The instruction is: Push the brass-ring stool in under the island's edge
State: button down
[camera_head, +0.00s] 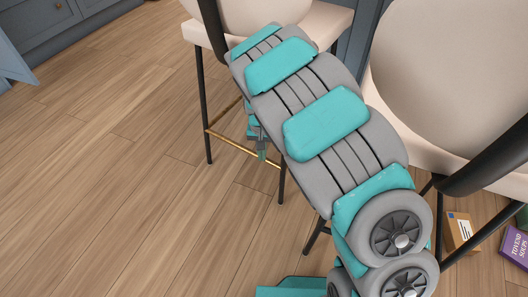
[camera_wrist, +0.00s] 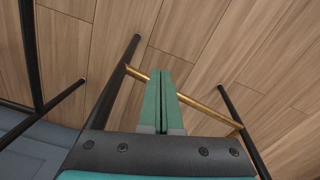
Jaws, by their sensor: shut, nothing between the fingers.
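The brass-ring stool (camera_head: 325,20) stands at the top middle of the head view, with a cream seat, black legs and a brass foot bar (camera_head: 228,141). My arm covers part of its seat and legs. My gripper (camera_head: 262,153) is low beside the brass bar, pointing down, shut and empty. In the wrist view the shut green fingers (camera_wrist: 160,78) overlap the brass bar (camera_wrist: 208,103) between two black legs; whether they touch it I cannot tell. A blue-grey panel (camera_head: 352,47), seemingly the island's side, shows behind the stool; its top edge is out of view.
A second cream seat with black legs (camera_head: 445,80) stands close on the right, beside my arm. A brown box (camera_head: 461,231) and a purple box (camera_head: 514,246) are at the lower right. Blue cabinets (camera_head: 45,20) are at the upper left. The wooden floor on the left is clear.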

jog(key=w+f, duration=0.3)
jog(key=f, duration=0.7)
jog(key=shift+w+b, duration=0.35)
jog(key=shift+w, duration=0.05)
jog(key=shift+d+r, duration=0.1)
jog(key=shift+w+d, duration=0.15)
jog(key=shift+w, duration=2)
jog(key=shift+s, duration=0.1)
